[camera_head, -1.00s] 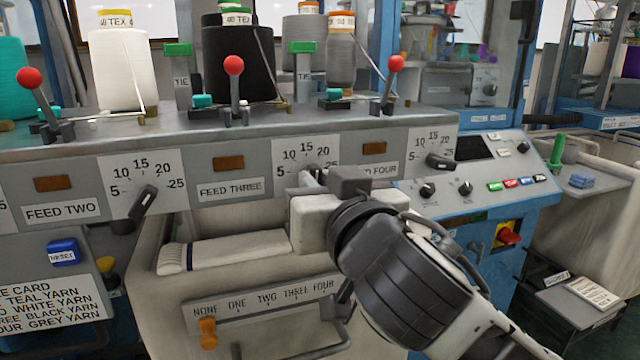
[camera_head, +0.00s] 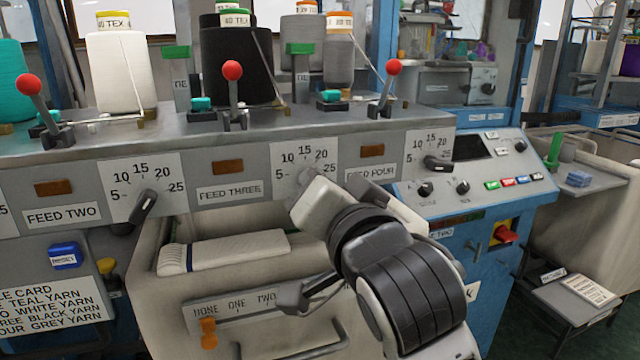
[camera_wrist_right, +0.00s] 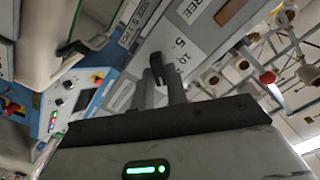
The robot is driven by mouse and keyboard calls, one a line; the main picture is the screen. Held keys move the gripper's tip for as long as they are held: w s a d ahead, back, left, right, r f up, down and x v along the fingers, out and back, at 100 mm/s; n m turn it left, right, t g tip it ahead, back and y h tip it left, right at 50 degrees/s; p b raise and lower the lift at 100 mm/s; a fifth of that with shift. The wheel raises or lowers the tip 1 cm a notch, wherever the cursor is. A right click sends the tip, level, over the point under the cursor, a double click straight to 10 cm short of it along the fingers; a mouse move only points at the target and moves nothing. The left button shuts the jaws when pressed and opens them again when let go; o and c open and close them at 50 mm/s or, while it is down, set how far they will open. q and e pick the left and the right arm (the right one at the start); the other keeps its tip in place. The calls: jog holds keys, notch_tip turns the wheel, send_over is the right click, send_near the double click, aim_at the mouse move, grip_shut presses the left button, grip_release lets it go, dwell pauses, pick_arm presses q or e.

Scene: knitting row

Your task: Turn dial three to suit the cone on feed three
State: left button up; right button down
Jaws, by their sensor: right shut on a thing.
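Dial three's white scale plate (camera_head: 304,156) sits right of the FEED THREE label (camera_head: 230,191), with 10, 15 and 20 readable. My right gripper (camera_head: 304,181) is at the lower part of this plate, shut on the dial's pointer, its body tilted. The gripper hides most of the pointer, so its setting cannot be read. In the right wrist view the fingers (camera_wrist_right: 168,82) stand against the same plate (camera_wrist_right: 180,48). The black cone (camera_head: 237,68) on feed three stands above, with a green-banded TEX label (camera_head: 236,20); its number is hard to read. My left gripper is not in view.
Red-knobbed levers (camera_head: 232,71) stand along the ledge above. Dial two (camera_head: 144,206) is to the left and dial four (camera_head: 437,162) to the right. A NONE-to-FOUR selector with an orange knob (camera_head: 208,333) is below. The control panel (camera_head: 480,180) lies to the right.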

dwell(0.5)
jog(key=c, duration=1.4)
grip_release()
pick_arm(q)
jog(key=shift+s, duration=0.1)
